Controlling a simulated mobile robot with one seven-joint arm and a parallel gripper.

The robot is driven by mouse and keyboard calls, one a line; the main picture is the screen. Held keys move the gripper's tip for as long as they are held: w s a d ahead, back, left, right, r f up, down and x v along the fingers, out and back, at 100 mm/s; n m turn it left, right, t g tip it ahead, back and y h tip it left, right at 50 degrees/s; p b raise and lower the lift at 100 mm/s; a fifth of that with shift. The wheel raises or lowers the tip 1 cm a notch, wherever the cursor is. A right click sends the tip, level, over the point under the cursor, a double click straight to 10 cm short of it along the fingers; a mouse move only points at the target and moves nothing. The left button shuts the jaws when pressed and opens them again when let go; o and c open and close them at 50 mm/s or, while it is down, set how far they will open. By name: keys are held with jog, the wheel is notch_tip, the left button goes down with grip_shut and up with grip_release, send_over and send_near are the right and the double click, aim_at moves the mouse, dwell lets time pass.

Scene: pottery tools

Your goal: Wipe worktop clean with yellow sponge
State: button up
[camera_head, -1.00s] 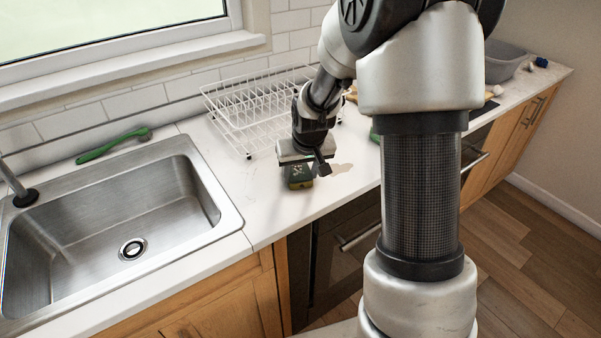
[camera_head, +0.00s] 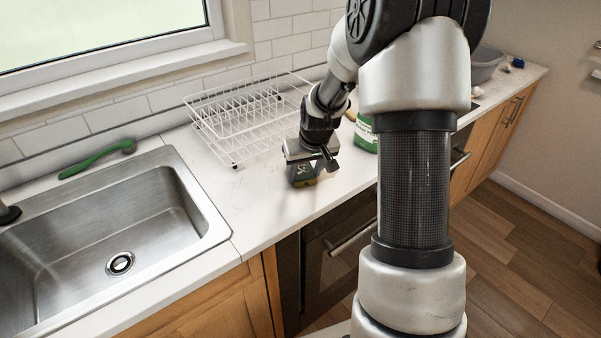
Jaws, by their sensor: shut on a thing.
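My gripper (camera_head: 311,160) is low over the white worktop (camera_head: 262,206), in front of the dish rack, and is shut on the sponge (camera_head: 303,178).
A white wire dish rack (camera_head: 240,118) stands behind the gripper against the tiles. A steel sink (camera_head: 150,215) with a green brush (camera_head: 97,158) behind it is at left. A green container (camera_head: 365,135) stands right of the gripper, and a grey basin (camera_head: 486,66) further right.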

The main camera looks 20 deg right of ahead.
aim_at(296, 180)
jog(key=shift+s+a+b, duration=0.25)
jog(key=shift+s+a, duration=0.05)
jog(key=shift+a, duration=0.65)
jog(key=shift+s+a+b, duration=0.25)
jog(key=shift+s+a, duration=0.05)
jog(key=shift+a, duration=0.7)
jog(key=shift+s+a+b, duration=0.25)
jog(key=shift+s+a, duration=0.05)
jog(key=shift+a, duration=0.65)
jog(key=shift+w+d+p, duration=0.1)
jog(key=shift+w+d, duration=0.2)
jog(key=shift+d, duration=0.7)
jog(key=shift+w+d+p, duration=0.1)
jog(key=shift+w+d, duration=0.25)
jog(key=shift+d, duration=0.65)
jog(key=shift+w+d+p, duration=0.1)
jog(key=shift+w+d, duration=0.2)
jog(key=shift+d, duration=0.7)
jog(key=shift+a+f, duration=0.1)
jog(key=shift+a, duration=0.05)
jog(key=shift+s+a+b, duration=0.25)
jog(key=shift+a, duration=0.5)
jog(key=shift+s+a+b, duration=0.2)
jog(key=shift+s+a, duration=0.05)
jog(key=shift+a, duration=0.45)
